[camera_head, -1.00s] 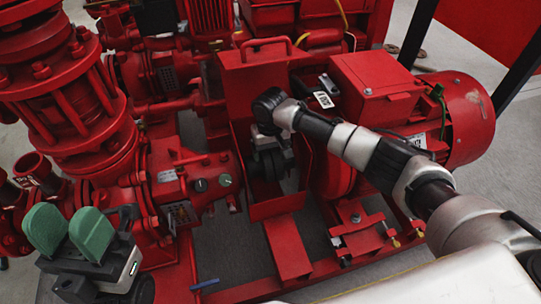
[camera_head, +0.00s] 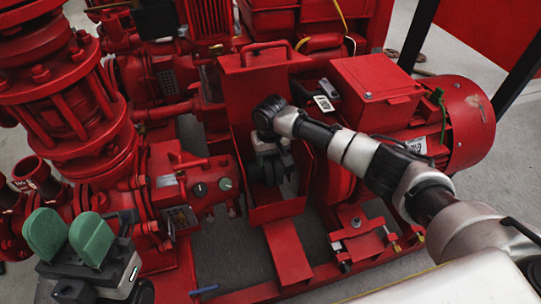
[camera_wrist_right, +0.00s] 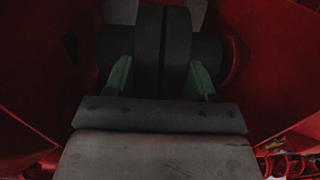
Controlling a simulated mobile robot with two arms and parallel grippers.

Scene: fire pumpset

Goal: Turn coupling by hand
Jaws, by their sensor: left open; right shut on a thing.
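The coupling (camera_wrist_right: 162,45) is a dark, thick disc pair on a shaft, inside a red guard box (camera_head: 278,213) whose lid stands open. It fills the top middle of the right wrist view and shows only partly in the head view (camera_head: 258,174). My right gripper (camera_wrist_right: 162,82) reaches down into the box and is shut on the coupling, one green finger on each side of it. In the head view my right arm hides much of the coupling. My left gripper (camera_head: 68,237), with green finger pads, is open and empty at the lower left, apart from the coupling.
A red motor (camera_head: 440,110) stands right of the guard box. A red pump casing (camera_head: 75,85) with flanges stands at the left. The raised guard lid (camera_head: 255,88) is behind my right gripper. The red walls of the box leave little room around it.

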